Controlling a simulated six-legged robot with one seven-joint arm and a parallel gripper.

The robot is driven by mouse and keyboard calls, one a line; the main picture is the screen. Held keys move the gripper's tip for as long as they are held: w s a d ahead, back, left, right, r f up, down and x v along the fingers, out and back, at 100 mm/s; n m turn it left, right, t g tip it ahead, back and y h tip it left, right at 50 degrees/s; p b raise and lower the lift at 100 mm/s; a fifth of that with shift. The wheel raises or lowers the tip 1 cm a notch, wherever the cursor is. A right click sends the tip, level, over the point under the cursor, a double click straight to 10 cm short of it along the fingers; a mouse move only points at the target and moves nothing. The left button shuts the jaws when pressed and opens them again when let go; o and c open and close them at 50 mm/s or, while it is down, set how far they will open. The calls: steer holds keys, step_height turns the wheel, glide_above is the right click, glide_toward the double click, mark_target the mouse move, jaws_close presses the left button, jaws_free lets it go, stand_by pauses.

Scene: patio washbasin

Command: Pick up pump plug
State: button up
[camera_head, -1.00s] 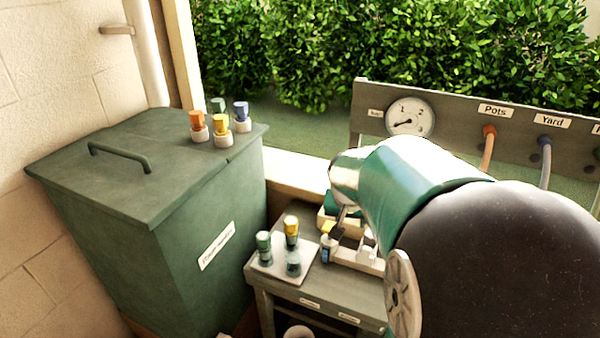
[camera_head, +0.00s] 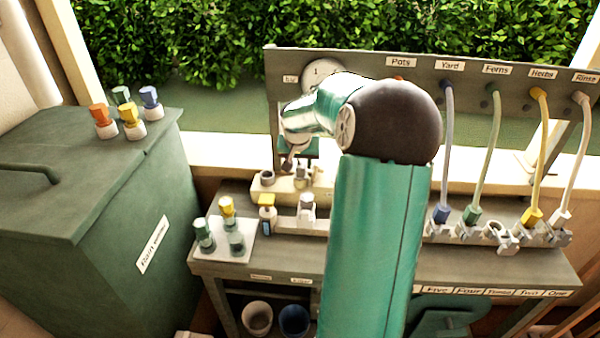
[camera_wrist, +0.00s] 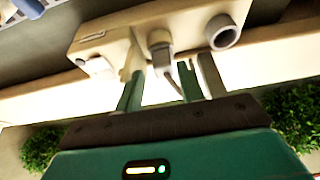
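The cream pump block (camera_head: 285,190) stands at the back of the bench, below the round gauge. It also shows in the wrist view (camera_wrist: 105,38). A grey plug-like piece (camera_wrist: 160,42), which looks like the pump plug, sits at the block's face in the wrist view, with a thin grey strip below it. An open grey socket ring (camera_wrist: 222,32) is to its right. My gripper (camera_wrist: 160,88) has its two green fingers apart, one on each side below the grey piece; contact cannot be told. In the head view my gripper (camera_head: 291,158) is small and partly hidden by my arm.
A light tray (camera_head: 238,250) with green and yellow-topped fittings is on the bench's left. Several coloured caps stand on the green rain bin (camera_head: 70,210). Hoses hang from the labelled board (camera_head: 440,90) to fittings at right. Two cups (camera_head: 257,318) are below.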

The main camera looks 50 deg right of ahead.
mark_target(301, 165)
steer(key=shift+w+d, duration=0.65)
steer(key=shift+d, duration=0.1)
steer(key=x, duration=0.5)
steer(key=shift+w+d, duration=0.1)
steer(key=shift+d, duration=0.05)
steer(key=c, duration=0.8)
